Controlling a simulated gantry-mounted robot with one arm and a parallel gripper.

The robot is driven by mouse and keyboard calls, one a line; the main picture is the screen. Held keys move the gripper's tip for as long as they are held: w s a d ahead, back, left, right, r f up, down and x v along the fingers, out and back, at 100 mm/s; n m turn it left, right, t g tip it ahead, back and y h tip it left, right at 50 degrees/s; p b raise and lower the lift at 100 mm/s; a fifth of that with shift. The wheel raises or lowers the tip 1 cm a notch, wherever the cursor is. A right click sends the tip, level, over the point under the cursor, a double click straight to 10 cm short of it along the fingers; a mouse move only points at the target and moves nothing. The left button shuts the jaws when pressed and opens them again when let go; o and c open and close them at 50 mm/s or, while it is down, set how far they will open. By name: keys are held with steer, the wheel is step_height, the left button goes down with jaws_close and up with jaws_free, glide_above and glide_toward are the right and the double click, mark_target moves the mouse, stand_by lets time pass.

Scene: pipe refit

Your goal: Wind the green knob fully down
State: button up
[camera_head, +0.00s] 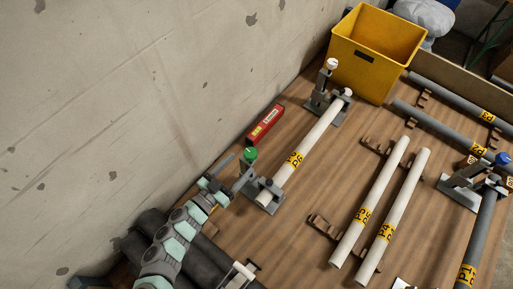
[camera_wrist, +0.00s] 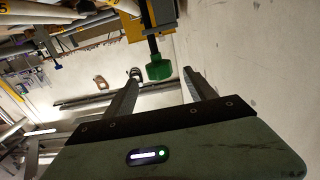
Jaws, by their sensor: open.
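The green knob (camera_head: 250,154) tops a screw on the grey clamp (camera_head: 264,195) at the near end of a white pipe (camera_head: 307,146). In the wrist view the green knob (camera_wrist: 159,68) hangs from a dark threaded stem (camera_wrist: 152,42), between the fingertip ends. My gripper (camera_head: 236,168) is open and close beside the knob, on its left in the head view. The wrist view shows both fingers of my gripper (camera_wrist: 161,74) spread, with a gap on each side of the knob. I cannot tell how deep the knob sits between them.
A second clamp with a white knob (camera_head: 332,64) holds the pipe's far end. A red box (camera_head: 265,125) lies by the wall, near the green knob. A yellow bin (camera_head: 375,55) stands at the back. Loose white pipes (camera_head: 370,203) and a blue-knobbed clamp (camera_head: 478,178) lie to the right.

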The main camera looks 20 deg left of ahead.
mark_target(255, 149)
steer(key=b+x, duration=0.1)
steer(key=x, duration=0.8)
steer(key=shift+c, duration=0.4)
steer(key=c, duration=1.3)
steer(key=shift+r, duration=0.1)
steer(key=shift+r+y+p, duration=0.1)
steer(key=shift+y+p, duration=0.2)
steer(key=shift+p, duration=0.05)
